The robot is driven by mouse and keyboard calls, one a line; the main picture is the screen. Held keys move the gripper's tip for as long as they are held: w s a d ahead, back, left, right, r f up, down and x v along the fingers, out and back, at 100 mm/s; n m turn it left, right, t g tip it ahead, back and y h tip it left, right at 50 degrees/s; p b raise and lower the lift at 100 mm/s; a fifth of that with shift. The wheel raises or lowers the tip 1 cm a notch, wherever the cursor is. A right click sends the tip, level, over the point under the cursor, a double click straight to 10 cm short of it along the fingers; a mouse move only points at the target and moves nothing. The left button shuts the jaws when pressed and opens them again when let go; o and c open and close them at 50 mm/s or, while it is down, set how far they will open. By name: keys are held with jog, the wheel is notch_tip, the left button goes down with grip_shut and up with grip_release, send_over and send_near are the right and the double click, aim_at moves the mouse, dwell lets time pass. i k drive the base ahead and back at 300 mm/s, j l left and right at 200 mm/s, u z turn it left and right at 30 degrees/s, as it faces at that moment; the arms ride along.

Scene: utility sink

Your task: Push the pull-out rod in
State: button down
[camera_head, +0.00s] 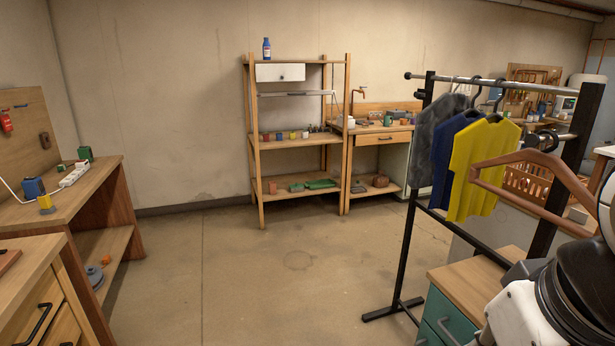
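A black clothes rack (427,135) stands at the right, with a long top rail (505,83). My gripper is not in view; only part of my arm shows at the lower right edge.
Grey, blue and yellow shirts (483,160) hang on the rack. A teal drawer cabinet (452,312) stands below the near end. A wooden shelf unit (297,140) stands at the back wall, workbenches (62,203) at the left. The middle floor (260,275) is clear.

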aim_at(407, 76)
jog(key=i+j+u, duration=0.25)
jog(key=i, duration=0.45)
jog(key=i+u, duration=0.3)
jog(key=i, duration=0.4)
jog(key=i+z, duration=0.1)
jog(key=i, duration=0.45)
jog(key=i+j+z, duration=0.15)
jog(key=i, duration=0.4)
jog(key=i+z, duration=0.1)
jog(key=i, duration=0.4)
jog(key=i+j+z, duration=0.15)
jog(key=i+z, duration=0.3)
jog(key=i+j+z, duration=0.2)
jog(key=z, duration=0.3)
jog(key=i+j+z, duration=0.2)
jog(key=j+z, duration=0.25)
jog(key=i+j+z, duration=0.2)
jog(key=j+z, duration=0.3)
jog(key=i+j+z, duration=0.1)
jog(key=j+z, duration=0.25)
jog(key=j, duration=0.15)
jog(key=i+j+z, duration=0.1)
jog(key=j+z, duration=0.3)
jog(key=j, duration=0.15)
